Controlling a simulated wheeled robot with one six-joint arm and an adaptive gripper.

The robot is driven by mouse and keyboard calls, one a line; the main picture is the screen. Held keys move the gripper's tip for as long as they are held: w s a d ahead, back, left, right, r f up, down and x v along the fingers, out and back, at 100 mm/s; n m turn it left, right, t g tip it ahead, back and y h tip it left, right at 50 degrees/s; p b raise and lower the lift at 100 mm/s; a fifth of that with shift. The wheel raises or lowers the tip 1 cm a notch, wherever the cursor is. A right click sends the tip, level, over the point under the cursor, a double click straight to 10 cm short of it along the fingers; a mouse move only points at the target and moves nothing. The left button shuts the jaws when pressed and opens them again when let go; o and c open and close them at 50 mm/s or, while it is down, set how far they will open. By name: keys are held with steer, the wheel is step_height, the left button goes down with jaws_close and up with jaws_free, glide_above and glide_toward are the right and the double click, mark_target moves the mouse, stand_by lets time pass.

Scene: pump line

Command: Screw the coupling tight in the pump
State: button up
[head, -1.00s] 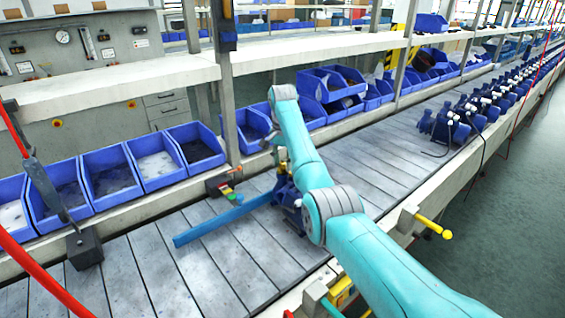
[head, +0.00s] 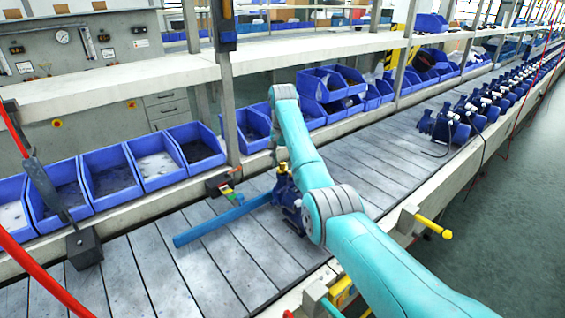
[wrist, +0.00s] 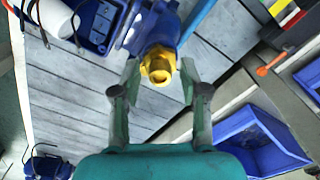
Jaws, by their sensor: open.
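The coupling (wrist: 159,65) is a yellow, brass-like hex fitting with an open end, seated in the port of the blue pump (wrist: 145,30) in the wrist view. Whether its thread is tight cannot be seen. My gripper (wrist: 160,80) is open and empty. Its two fingers stand on either side of the coupling's near end, with gaps to it. In the head view the pump (head: 290,205) stands on the slatted line, partly behind my arm. A little yellow of the coupling (head: 282,168) shows above it. My gripper is hidden there by the arm.
A long blue bar (head: 222,219) reaches left from the pump across the slats. Blue bins (head: 110,172) line the far side. More pumps (head: 445,125) stand farther right. A dark block (head: 84,247) is at left. The slats between are mostly clear.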

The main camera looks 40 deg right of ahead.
jaws_close()
steer(key=shift+m, duration=1.8)
steer(key=shift+m, duration=1.7)
steer(key=shift+m, duration=1.7)
